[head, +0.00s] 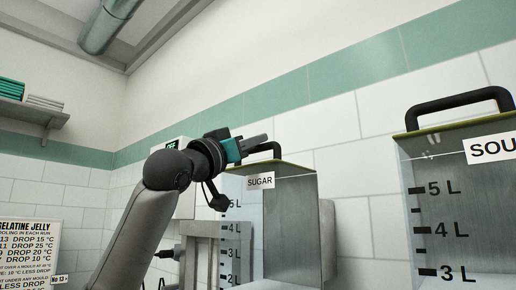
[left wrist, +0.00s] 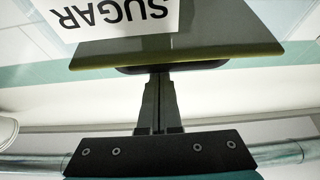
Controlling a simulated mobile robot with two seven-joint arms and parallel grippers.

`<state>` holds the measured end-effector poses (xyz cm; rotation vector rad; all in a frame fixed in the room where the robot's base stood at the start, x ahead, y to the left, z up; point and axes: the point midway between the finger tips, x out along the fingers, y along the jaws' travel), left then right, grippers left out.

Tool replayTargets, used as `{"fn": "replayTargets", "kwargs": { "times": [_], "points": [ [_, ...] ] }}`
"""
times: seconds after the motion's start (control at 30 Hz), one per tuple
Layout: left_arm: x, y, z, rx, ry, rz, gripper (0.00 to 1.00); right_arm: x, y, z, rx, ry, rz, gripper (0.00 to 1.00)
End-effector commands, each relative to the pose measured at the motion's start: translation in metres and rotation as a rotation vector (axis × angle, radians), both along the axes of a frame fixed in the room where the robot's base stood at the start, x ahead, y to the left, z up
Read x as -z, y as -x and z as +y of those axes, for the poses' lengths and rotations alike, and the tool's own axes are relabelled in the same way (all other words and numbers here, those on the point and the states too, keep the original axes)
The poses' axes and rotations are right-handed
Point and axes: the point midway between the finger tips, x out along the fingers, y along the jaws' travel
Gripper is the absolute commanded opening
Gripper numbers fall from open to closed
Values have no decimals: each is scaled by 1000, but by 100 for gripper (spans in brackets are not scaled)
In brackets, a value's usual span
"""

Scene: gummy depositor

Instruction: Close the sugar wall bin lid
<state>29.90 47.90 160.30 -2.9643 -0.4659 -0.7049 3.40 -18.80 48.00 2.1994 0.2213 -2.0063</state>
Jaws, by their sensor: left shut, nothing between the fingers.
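The sugar wall bin (head: 290,215) is a clear and grey box with a SUGAR label (head: 260,181) on its front. Its lid (head: 292,169) has a green edge and appears to lie flat across the top, with a black handle (head: 268,147) above it. My left gripper (head: 258,139) is shut and empty beside the handle. In the left wrist view, which shows the bin upside down, the shut fingers (left wrist: 157,82) point at the middle of the handle (left wrist: 175,68). I cannot tell whether they touch it. My right gripper is not in view.
A second bin (head: 465,220), labelled SOU..., stands at the right with its own black handle (head: 460,105). A tiled wall (head: 350,130) is behind both. A grey shelf (head: 30,114) and a recipe poster (head: 28,248) are at the left. The space above the bins is clear.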

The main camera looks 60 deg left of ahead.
Motion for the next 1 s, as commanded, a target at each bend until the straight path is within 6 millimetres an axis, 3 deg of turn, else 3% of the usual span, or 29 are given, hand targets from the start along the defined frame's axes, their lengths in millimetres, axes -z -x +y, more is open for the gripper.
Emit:
{"fn": "replayTargets", "kwargs": {
  "times": [0.2,0.7,1.0],
  "points": [
    [6,2,-1,0,-11,-35,0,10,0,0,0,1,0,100],
    [6,2,0,-1,-13,-40,0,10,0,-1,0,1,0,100],
    [-7,-4,4,0,-12,-41,0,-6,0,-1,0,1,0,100]
  ]
}}
